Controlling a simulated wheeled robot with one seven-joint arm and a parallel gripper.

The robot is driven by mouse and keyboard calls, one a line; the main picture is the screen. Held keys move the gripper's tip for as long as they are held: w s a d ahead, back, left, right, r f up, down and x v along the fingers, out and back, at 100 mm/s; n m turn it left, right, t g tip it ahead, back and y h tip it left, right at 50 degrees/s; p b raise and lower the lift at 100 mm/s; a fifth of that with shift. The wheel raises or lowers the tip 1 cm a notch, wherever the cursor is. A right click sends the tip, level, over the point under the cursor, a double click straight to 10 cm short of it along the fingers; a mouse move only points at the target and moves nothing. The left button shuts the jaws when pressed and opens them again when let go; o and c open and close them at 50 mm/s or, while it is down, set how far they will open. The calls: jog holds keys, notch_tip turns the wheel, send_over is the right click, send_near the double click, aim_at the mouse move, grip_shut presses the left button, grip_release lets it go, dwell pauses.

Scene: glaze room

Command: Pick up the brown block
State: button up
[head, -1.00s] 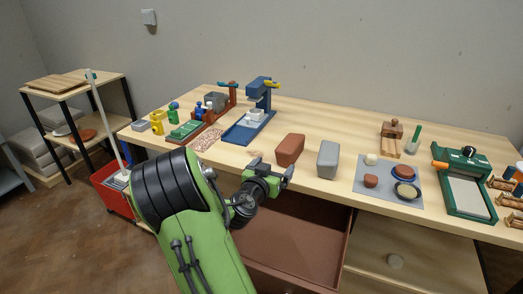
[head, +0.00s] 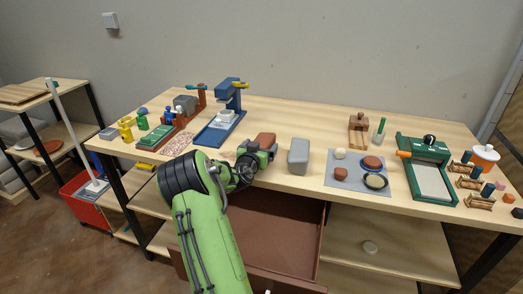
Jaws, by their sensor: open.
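The brown block (head: 265,138) stands on the wooden table near its front edge, left of the grey block (head: 299,156). Its lower part is hidden behind my gripper. My gripper (head: 259,151) is open, at the end of the green arm, in front of the brown block and overlapping it in the picture. I cannot tell whether the fingers touch the block or are around it.
An open brown drawer (head: 270,235) juts out below the table's front edge. A blue press (head: 224,120) stands to the left. A grey mat (head: 343,180) with lumps and a dish lies to the right, beside a green slab roller (head: 428,170). Table behind the blocks is mostly clear.

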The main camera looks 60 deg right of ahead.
jog(key=shift+c, duration=0.3)
jog(key=c, duration=1.7)
notch_tip(320, 180, up, 10)
jog(key=p, duration=0.2)
jog(key=shift+r+p, duration=0.25)
jog(key=shift+p, duration=0.15)
